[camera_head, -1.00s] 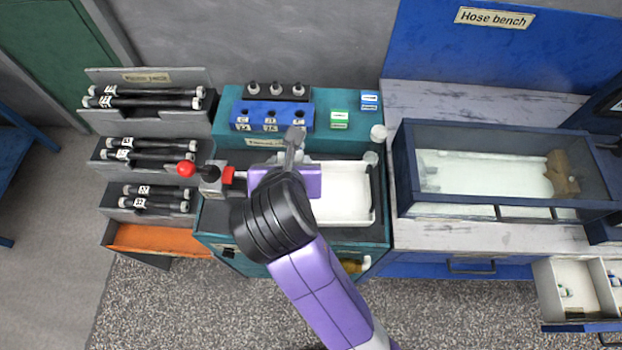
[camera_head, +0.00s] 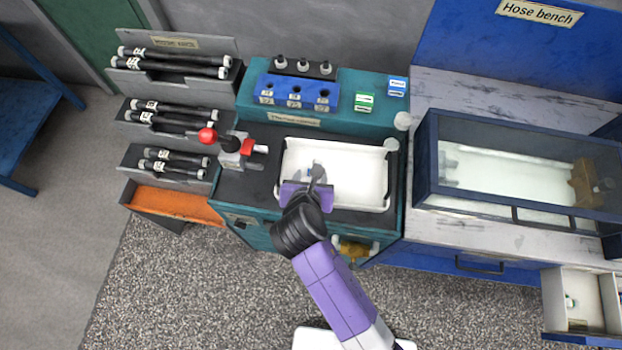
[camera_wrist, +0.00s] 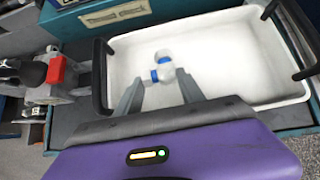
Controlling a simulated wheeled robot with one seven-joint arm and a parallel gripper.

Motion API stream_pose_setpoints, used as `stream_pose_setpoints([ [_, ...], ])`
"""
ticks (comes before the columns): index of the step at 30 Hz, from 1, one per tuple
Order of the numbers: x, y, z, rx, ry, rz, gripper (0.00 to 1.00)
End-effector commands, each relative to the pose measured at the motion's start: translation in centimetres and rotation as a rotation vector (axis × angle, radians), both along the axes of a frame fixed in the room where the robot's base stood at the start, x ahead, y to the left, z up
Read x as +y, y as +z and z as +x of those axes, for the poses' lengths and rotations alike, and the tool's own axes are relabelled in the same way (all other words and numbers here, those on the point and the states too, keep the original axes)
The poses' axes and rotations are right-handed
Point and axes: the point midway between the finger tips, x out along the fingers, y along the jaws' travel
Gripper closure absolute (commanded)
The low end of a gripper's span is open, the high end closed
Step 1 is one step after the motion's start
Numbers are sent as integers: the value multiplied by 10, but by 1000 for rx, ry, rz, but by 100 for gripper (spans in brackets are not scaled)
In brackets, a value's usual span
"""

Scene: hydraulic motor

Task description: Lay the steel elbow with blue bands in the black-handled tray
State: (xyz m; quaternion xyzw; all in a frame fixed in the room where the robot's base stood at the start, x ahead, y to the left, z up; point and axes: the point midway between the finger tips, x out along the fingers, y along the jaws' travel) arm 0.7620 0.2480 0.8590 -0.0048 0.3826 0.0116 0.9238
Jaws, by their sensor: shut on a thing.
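The steel elbow with blue bands (camera_wrist: 162,66) is between the two fingertips of my gripper (camera_wrist: 158,84) in the wrist view. My gripper is shut on it. The black-handled tray (camera_wrist: 252,55) is white inside, with a black handle at each end, and lies under and beyond the elbow. In the head view my gripper (camera_head: 316,176) is over the left part of the tray (camera_head: 358,165). The elbow is mostly hidden there by the gripper. I cannot tell whether it touches the tray floor. The tray holds nothing else that I can see.
A red-knobbed clamp (camera_head: 232,147) stands just left of the tray. A blue block with holes (camera_head: 297,93) is behind it. The hose rack (camera_head: 170,115) is at the left, and a glass-topped case (camera_head: 520,175) is on the bench at the right.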

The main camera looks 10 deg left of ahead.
Motion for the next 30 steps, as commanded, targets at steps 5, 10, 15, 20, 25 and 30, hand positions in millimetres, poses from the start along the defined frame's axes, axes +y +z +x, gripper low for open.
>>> stream_pose_setpoints([
  [5, 0, -19, 0, 0, -1, -1, 100],
  [10, 0, -20, 0, -1, -1, 1, 100],
  [15, 0, -22, 0, -1, -1, 1, 100],
  [20, 0, -22, 0, 0, -1, 1, 32],
  [25, 0, -22, 0, 0, -1, 1, 32],
  [30, 0, -20, 0, 0, -1, 1, 32],
])
